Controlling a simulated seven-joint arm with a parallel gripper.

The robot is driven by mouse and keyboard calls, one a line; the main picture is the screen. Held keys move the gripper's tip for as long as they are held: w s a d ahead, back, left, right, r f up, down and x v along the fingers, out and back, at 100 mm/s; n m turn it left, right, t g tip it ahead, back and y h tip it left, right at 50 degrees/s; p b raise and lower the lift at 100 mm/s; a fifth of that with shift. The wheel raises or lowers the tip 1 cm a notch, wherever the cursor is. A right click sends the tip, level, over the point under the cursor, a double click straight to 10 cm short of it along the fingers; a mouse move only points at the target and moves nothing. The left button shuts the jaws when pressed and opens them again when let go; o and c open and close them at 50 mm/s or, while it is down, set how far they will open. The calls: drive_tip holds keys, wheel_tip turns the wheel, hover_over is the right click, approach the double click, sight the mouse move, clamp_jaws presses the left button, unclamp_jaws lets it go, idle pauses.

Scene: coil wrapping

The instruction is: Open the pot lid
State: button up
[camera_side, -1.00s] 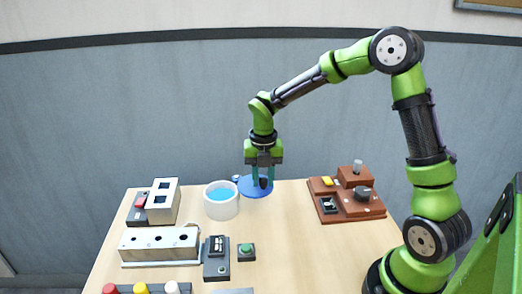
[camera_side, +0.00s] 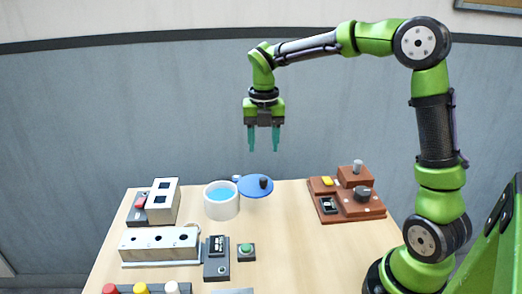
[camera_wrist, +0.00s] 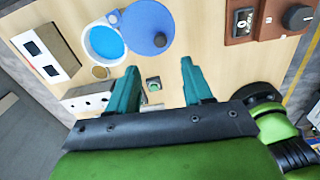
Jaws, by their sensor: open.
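The white pot (camera_side: 221,207) stands at the back middle of the table with its mouth uncovered, blue inside. Its blue lid (camera_side: 256,190) with a dark knob (camera_side: 264,183) lies to the right of the pot, close beside its rim. My gripper (camera_side: 264,150) is open and empty, high above the lid with clear air between. In the wrist view the pot (camera_wrist: 92,55) and lid (camera_wrist: 135,25) show beyond my teal fingers (camera_wrist: 158,75), which are spread apart with nothing between them.
A brown panel (camera_side: 345,207) with a knob and switches sits right of the lid. A white two-slot box (camera_side: 162,202) and a long white block with holes (camera_side: 158,247) are at left. A green button (camera_side: 246,250) is in front. Bare table lies at front right.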

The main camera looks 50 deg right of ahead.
wheel_tip(320, 180, up, 6)
drive_tip(key=shift+f, duration=0.1)
idle(0.4)
drive_tip(key=s+a+m+t+y, duration=0.1)
drive_tip(key=s+a+m+t, duration=0.2)
drive_tip(key=s+m, duration=0.6)
drive_tip(key=s+a+f+m+t+y, duration=0.1)
drive_tip(key=s+a+m+t, duration=0.3)
drive_tip(key=m, duration=1.7)
drive_tip(key=s, duration=0.5)
